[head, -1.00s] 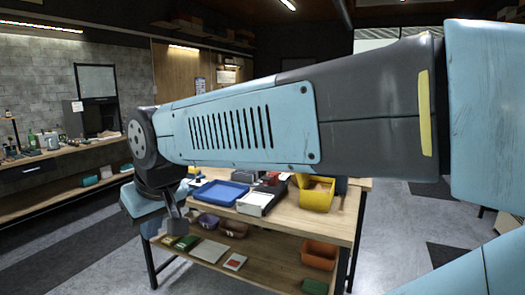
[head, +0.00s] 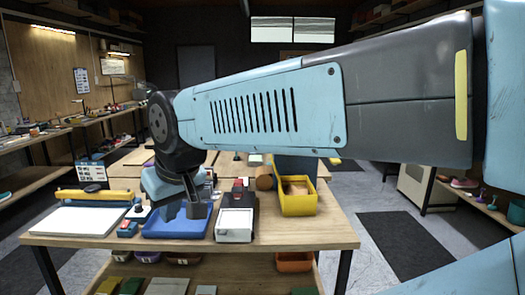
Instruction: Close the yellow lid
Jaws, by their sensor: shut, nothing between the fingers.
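No plainly recognisable yellow lid shows. A yellow box (head: 298,205) with an open top stands on the right part of the workbench, with brown contents inside. At the bench's left end, a long yellow bar (head: 95,195) lies along the back of a flat white slab (head: 80,221). I cannot tell if either yellow thing has a lid. My gripper (head: 197,212) points down in front of or above the blue tray (head: 172,223), left of the yellow box and apart from it. It is shut and empty. My forearm covers much of the background.
A white and dark box (head: 234,224) stands between the blue tray and yellow box. Small items lie left of the tray. The bench (head: 325,229) has bare wood at its right end. A lower shelf holds an orange bin (head: 294,262). Open floor lies to the right.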

